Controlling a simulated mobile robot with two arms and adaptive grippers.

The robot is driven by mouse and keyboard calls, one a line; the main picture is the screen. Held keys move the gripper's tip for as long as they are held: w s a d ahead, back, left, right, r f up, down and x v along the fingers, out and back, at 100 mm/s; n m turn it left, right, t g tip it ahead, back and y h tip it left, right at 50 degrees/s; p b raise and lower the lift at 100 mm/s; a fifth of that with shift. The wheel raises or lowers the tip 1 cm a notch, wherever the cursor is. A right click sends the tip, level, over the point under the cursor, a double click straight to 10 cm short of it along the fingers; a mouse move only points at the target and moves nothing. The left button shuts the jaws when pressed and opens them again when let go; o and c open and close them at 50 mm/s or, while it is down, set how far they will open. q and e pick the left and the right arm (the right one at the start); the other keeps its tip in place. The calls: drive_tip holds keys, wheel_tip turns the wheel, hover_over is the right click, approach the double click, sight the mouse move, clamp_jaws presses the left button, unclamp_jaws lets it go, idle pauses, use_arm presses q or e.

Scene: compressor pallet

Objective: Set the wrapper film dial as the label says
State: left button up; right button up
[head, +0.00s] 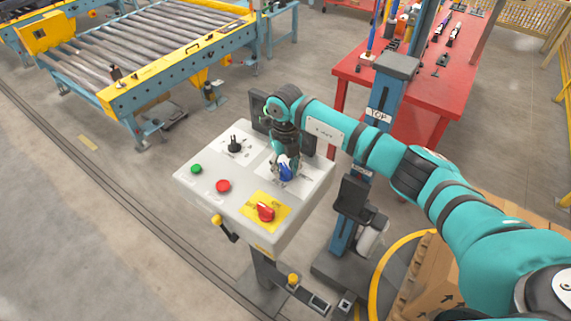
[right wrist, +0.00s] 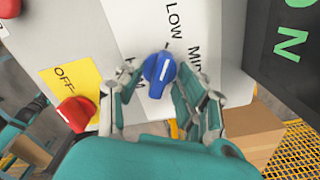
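The blue dial (right wrist: 160,70) sits on a white plate of the control box (head: 215,192); in the head view the dial (head: 286,171) is partly behind my gripper. The words LOW and MID show near it in the right wrist view; a third word is mostly covered by a finger. A pale line on the dial runs roughly towards the top of the picture. My right gripper (right wrist: 157,86) is open, its fingers on either side of the dial with visible gaps; I see no clear contact. My left gripper is not in view.
The box also carries a red switch on a yellow plate (head: 265,212), a red button (head: 223,186), a green button (head: 196,169) and a black selector (head: 235,146). A blue post (head: 383,103) stands behind, with a red table (head: 352,76) and a roller conveyor (head: 135,50) beyond.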

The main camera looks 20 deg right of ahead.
drive_tip(key=shift+c, duration=0.4)
clamp_jaws()
drive_tip(key=shift+m, duration=0.3)
drive_tip(key=m+b, duration=0.2)
drive_tip(key=m, duration=0.1)
drive_tip(key=shift+f+m, duration=0.1)
drive_tip(key=shift+m, duration=0.2)
drive_tip(key=m+b, duration=0.1)
drive_tip(key=m, duration=0.5)
drive_tip(key=shift+m, duration=0.3)
drive_tip(key=m+b, duration=0.1)
drive_tip(key=m, duration=0.8)
drive_tip(key=shift+m, duration=2)
